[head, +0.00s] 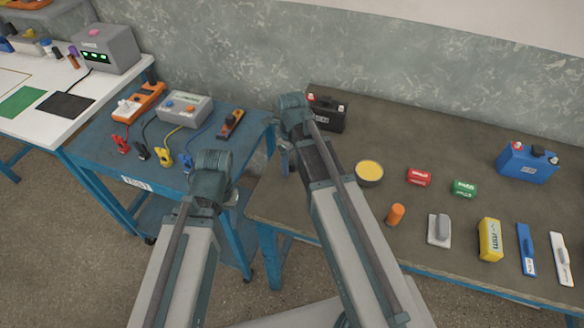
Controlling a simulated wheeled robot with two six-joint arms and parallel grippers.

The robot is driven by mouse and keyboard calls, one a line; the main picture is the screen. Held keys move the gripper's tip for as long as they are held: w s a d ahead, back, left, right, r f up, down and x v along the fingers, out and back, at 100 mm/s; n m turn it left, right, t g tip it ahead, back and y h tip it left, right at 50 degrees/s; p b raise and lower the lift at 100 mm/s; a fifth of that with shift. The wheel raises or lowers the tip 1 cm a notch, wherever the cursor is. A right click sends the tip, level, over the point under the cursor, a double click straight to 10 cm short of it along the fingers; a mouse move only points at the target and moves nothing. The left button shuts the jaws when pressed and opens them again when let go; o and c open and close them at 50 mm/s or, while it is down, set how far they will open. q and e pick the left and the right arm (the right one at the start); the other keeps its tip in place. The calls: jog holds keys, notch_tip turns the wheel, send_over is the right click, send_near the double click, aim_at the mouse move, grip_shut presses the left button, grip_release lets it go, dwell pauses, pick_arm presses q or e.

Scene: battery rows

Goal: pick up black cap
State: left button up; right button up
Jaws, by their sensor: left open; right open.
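I cannot make out a separate black cap for sure. A black battery (331,117) with a red terminal piece and small light and dark parts on top stands at the back left of the brown table, partly behind my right arm. My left gripper (231,196) is open at the front right edge of the blue cart, seen small and partly hidden by its wrist. My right gripper (284,158) is open in front of the gap between cart and table, left of the black battery. I see nothing held in either gripper.
The brown table (450,130) holds a yellow-topped round tin (369,172), red (419,177) and green (465,188) blocks, an orange cylinder (396,214), a yellow pack (490,240) and a blue battery (527,163). The blue cart (110,185) carries clamps and a grey charger (184,109).

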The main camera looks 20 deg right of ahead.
aim_at(292, 163)
grip_shut()
jog(key=shift+r, duration=0.2)
jog(key=shift+r+p, duration=0.55)
jog(key=shift+p, duration=0.15)
notch_tip(292, 163, up, 3)
jog(key=p, duration=0.3)
jog(key=s+a, duration=0.6)
jog(key=s, duration=0.1)
jog(key=s+a, duration=0.3)
jog(key=a, duration=0.1)
jog(key=shift+s+r, duration=0.2)
jog(key=shift+r, duration=0.05)
jog(key=shift+s+a+p, duration=0.3)
jog(key=shift+s+a, duration=0.15)
jog(key=shift+a, duration=0.15)
jog(key=shift+a, duration=0.15)
